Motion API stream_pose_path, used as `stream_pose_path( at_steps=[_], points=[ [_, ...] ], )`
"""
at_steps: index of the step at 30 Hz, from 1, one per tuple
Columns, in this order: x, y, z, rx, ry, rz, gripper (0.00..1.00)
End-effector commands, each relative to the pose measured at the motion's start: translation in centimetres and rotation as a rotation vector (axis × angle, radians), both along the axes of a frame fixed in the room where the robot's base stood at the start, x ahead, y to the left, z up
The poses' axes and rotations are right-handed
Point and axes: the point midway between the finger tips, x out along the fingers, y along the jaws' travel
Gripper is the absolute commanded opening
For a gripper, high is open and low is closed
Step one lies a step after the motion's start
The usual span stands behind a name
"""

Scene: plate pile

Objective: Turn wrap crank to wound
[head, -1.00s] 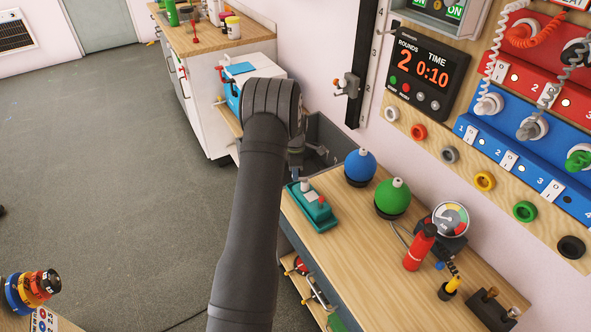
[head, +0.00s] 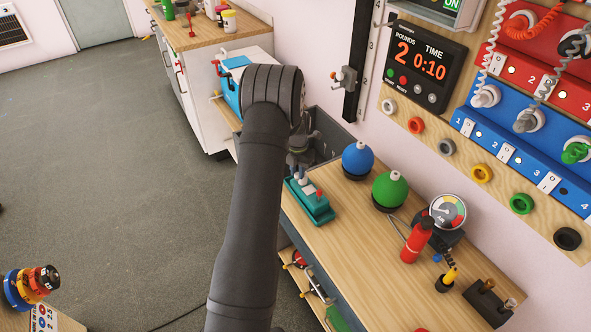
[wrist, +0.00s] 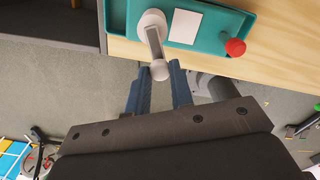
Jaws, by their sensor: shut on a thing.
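The base (head: 318,211) also shows in the head view, at the bench's left end. The crank arm points toward my gripper in the wrist view. My gripper (wrist: 160,82) is shut on the crank's end knob, one blue-grey finger on each side. In the head view my gripper (head: 299,160) is partly hidden by my arm.
Blue (head: 358,158) and green (head: 390,189) domed bulbs stand on the wooden bench right of the base. A gauge (head: 447,211) and red bottle (head: 416,240) stand farther right. A grey bin (head: 335,138) lies behind my gripper. Open floor is to the left.

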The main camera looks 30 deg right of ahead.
Motion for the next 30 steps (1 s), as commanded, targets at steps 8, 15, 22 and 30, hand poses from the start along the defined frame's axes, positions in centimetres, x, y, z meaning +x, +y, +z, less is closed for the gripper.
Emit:
stream_pose_path(
  at_steps=[8,15,22,30],
  points=[
    [-0.52,-0.38,0.02,-0.002,-0.001,0.167,0.00],
    [-0.73,-0.56,0.02,-0.002,-0.001,0.240,0.00],
    [-0.77,-0.61,0.03,-0.002,-0.001,0.258,0.00],
    [-0.76,-0.59,0.03,-0.002,-0.001,0.258,0.00]
  ],
)
